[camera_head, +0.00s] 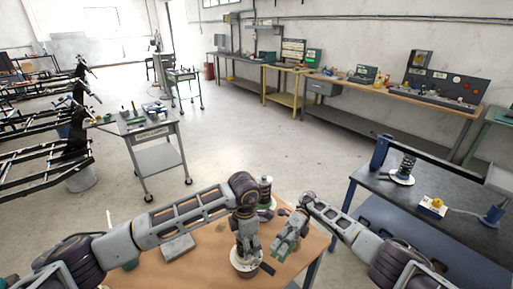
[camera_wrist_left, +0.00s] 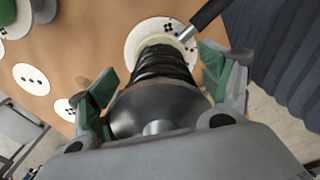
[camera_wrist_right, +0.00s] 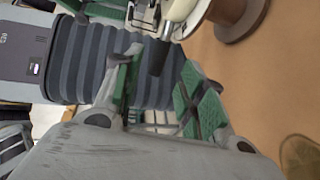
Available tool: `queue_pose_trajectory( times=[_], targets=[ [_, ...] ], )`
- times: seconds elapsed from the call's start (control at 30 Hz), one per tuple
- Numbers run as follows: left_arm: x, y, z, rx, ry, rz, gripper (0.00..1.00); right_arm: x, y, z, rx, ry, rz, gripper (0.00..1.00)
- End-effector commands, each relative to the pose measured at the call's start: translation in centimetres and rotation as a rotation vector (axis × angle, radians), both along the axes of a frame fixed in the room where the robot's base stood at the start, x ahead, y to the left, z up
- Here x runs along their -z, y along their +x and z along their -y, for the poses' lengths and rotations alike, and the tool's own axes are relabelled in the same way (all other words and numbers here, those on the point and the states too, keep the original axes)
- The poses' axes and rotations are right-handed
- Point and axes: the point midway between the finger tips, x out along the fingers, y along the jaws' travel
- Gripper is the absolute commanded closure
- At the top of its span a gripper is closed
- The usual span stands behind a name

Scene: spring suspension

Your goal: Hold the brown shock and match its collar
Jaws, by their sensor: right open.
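A dark shock with a ribbed spring and rounded dark top (camera_wrist_left: 155,105) stands on a white round plate (camera_wrist_left: 140,38) on the wooden table; I see no clear brown on it. My left gripper (camera_wrist_left: 158,70) has its green pads on both sides of the shock, seemingly shut on it near the rounded top. A dark-handled lever (camera_wrist_left: 208,14) sticks out from the shock's lower end; the head view shows it too (camera_head: 267,268). My right gripper (camera_wrist_right: 160,75) is open, with the lever's black end (camera_wrist_right: 158,57) between or just beyond its fingers. Contact there is unclear.
Another shock (camera_head: 265,188) stands behind my left gripper. White plates with holes (camera_wrist_left: 31,79) lie on the wooden table (camera_head: 205,255). Open floor lies beyond.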

Motion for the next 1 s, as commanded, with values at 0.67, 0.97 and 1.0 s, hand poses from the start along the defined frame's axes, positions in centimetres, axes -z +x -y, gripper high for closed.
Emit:
queue_pose_trajectory(
  times=[0.67, 0.97, 1.0],
  targets=[
    [-2.1, 0.1, 0.1, 0.000, -0.003, 0.002, 0.18, 0.0, 0.0, 0.0, 0.000, 0.000, 0.000, 0.59],
    [-6.4, 0.1, 0.0, 0.001, -0.001, 0.003, 0.18, 0.0, 0.0, 0.0, 0.000, 0.000, 0.000, 0.59],
    [-7.0, 0.1, 0.0, 0.000, -0.001, 0.003, 0.18, 0.0, 0.0, 0.0, 0.000, 0.000, 0.000, 0.59]
  ],
)
